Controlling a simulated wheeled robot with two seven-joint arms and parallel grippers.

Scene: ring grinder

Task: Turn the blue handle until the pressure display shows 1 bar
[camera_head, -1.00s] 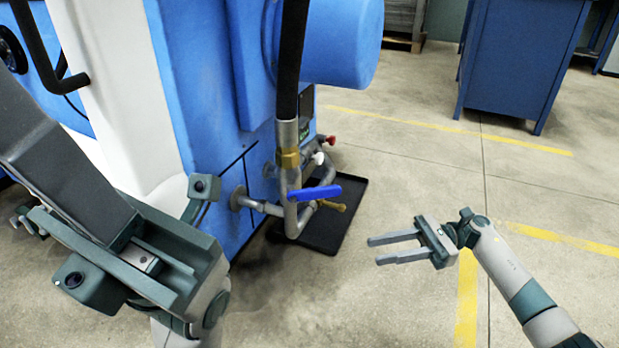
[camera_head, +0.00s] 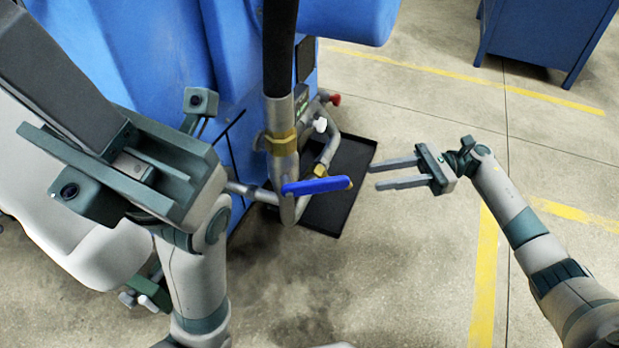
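The blue handle (camera_head: 317,186) sits on the grey pipework (camera_head: 288,160) beside the blue machine, its lever pointing right. My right gripper (camera_head: 376,176) is open and empty. Its two parallel fingers point left toward the handle's free end, with a small gap in the picture. A dark panel (camera_head: 306,58), which may be the pressure display, is on the machine behind the hose; no reading is legible. What looks like my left gripper (camera_head: 146,293) is low at the left, partly hidden by my arm, so its fingers are unclear.
A black hose (camera_head: 279,45) runs down to a brass fitting (camera_head: 280,143) above the handle. A red knob (camera_head: 335,99) and a white knob (camera_head: 320,125) are close behind. A black tray (camera_head: 345,190) lies on the floor. Open floor is to the right.

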